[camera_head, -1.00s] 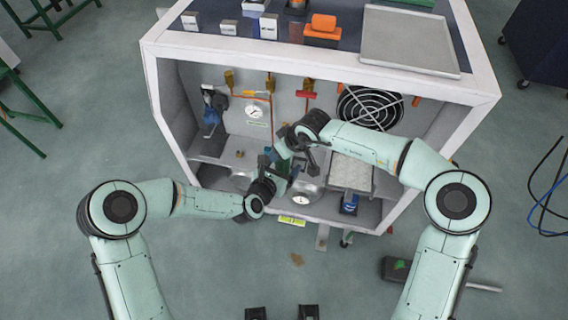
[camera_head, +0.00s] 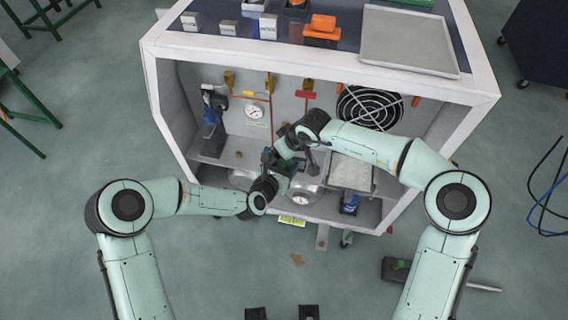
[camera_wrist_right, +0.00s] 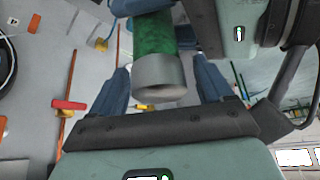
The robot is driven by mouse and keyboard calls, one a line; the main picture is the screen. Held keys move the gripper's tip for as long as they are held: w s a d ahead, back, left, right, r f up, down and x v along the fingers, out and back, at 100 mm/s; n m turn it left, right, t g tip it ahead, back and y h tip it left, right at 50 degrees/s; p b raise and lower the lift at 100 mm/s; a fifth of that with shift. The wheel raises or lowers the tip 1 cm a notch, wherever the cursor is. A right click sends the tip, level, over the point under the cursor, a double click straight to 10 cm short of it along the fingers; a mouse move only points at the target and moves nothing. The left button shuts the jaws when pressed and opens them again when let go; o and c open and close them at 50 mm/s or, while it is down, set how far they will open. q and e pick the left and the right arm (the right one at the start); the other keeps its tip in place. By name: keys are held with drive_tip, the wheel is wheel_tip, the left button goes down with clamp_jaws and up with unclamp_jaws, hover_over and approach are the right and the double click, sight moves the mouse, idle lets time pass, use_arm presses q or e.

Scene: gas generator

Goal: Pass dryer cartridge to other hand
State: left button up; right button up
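The dryer cartridge is a green cylinder with a grey end cap (camera_wrist_right: 160,75) in the right wrist view. In the head view it is a small dark green shape (camera_head: 285,165), mostly hidden between my two grippers. My left gripper (camera_head: 272,168) is at its lower left and appears to hold it; its teal body and dark jaw show at the upper right of the wrist view. My right gripper (camera_head: 283,155) has its blue fingers (camera_wrist_right: 162,85) apart, one on each side of the cartridge, with narrow gaps visible.
Both grippers are at the open front of the generator cabinet (camera_head: 315,65). Inside are a gauge (camera_head: 254,111), a round fan grille (camera_head: 370,108) and a red-handled valve (camera_head: 306,95). A grey tray (camera_head: 410,40) and several small boxes are on top.

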drive_tip(key=shift+s+a, duration=0.2)
drive_tip(key=v, duration=1.2)
drive_tip(key=w+d+f+m+h, duration=0.1)
drive_tip(key=d+f+m+h, duration=0.2)
drive_tip(key=f, duration=0.5)
drive_tip(key=w+d+f+m+h, duration=0.1)
drive_tip(key=d+f+m, duration=0.1)
drive_tip(key=d+f, duration=0.5)
drive_tip(key=s+a+f+m, duration=0.1)
drive_tip(key=s+f+m, duration=0.25)
drive_tip(key=f, duration=1.05)
drive_tip(key=s+a+f+m+g+y, duration=0.1)
drive_tip(key=s+a+f+g+y, duration=0.1)
drive_tip(key=s+f, duration=1.1)
drive_tip(key=s+m+g+y, duration=0.1)
drive_tip(key=s+m+g, duration=0.1)
drive_tip(key=s, duration=1.5)
drive_tip(key=shift+a+f+g+y, duration=0.25)
drive_tip(key=shift+f+g+y, duration=0.2)
drive_tip(key=shift+g, duration=0.35)
drive_tip(key=shift+m, duration=0.25)
